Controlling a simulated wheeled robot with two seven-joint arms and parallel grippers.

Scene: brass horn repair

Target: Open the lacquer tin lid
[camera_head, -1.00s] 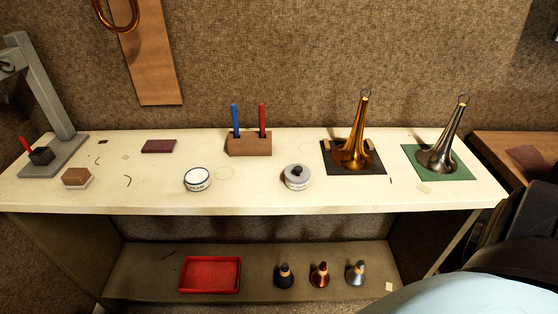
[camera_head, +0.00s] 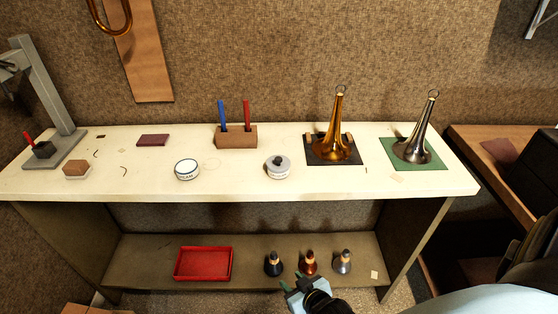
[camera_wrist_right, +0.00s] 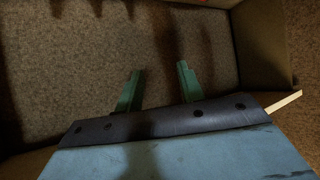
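A round tin with a grey lid and a dark knob (camera_head: 278,166) stands upright on the white bench top in the head view. Its lid is on; its label is too small to read, but it appears to be the lacquer tin. A second round tin with a white top (camera_head: 187,169) stands to its left. My right gripper (camera_head: 291,281) shows at the bottom of the head view, low in front of the lower shelf and well apart from the tins. In the right wrist view its two green fingers (camera_wrist_right: 158,75) are spread with nothing between them. My left gripper is not in view.
The white bench top (camera_head: 235,188) has clear room around the tins. A wooden block with pens (camera_head: 236,137) stands behind them. A brass bell (camera_head: 334,140) and a dark bell (camera_head: 416,145) stand to the right. A red tray (camera_head: 203,263) and several mutes sit on the lower shelf.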

